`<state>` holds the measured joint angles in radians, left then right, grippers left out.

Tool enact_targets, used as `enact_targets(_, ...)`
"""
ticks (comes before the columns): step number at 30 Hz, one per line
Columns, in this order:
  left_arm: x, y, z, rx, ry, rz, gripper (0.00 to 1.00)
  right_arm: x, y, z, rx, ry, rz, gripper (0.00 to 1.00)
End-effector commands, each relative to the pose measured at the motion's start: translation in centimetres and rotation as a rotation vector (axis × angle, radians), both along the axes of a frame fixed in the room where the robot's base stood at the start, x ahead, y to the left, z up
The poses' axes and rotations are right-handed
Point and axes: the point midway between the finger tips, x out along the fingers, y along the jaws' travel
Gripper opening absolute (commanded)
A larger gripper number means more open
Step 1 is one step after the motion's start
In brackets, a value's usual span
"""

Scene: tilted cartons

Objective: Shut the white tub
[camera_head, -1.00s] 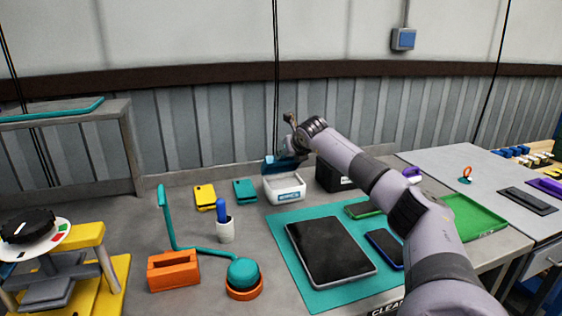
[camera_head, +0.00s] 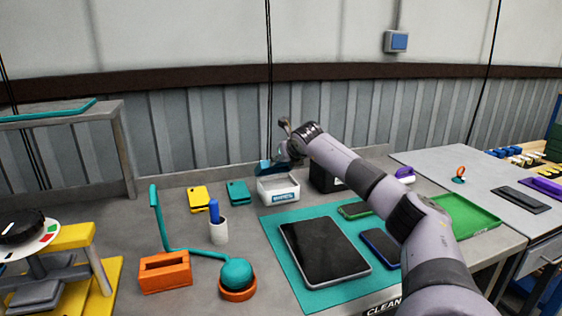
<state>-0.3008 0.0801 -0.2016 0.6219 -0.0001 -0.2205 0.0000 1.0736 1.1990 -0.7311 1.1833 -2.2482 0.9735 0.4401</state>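The white tub (camera_head: 279,190) stands on the grey bench behind the teal mat, with a label on its front. Its top is open, and its pale inside shows. The blue lid (camera_head: 271,169) is raised at the tub's back edge. My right arm comes in from the right, and its gripper (camera_head: 284,152) is just behind and above the tub, close to the lid. The gripper is small and partly hidden by the arm and lid, so I cannot tell whether it touches the lid or how its fingers stand. My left gripper is out of view.
A black box (camera_head: 325,179) stands close right of the tub. A teal carton (camera_head: 238,192) and a white cup (camera_head: 218,232) with a blue item are to its left. The teal mat (camera_head: 305,292) holds a tablet (camera_head: 325,250) and phones in front, under my arm.

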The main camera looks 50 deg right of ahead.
Motion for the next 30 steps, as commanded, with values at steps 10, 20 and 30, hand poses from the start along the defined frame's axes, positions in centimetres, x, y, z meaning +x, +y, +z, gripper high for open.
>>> enact_targets(10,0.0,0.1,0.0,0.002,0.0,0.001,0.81,0.0,0.0,0.1,0.0,-0.002,-0.001,0.62)
enact_targets(20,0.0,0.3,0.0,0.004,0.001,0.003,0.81,-0.3,0.2,0.4,0.001,-0.003,0.002,0.62)
enact_targets(30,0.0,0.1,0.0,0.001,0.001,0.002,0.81,-4.5,2.4,4.0,-0.004,-0.002,0.002,0.62)
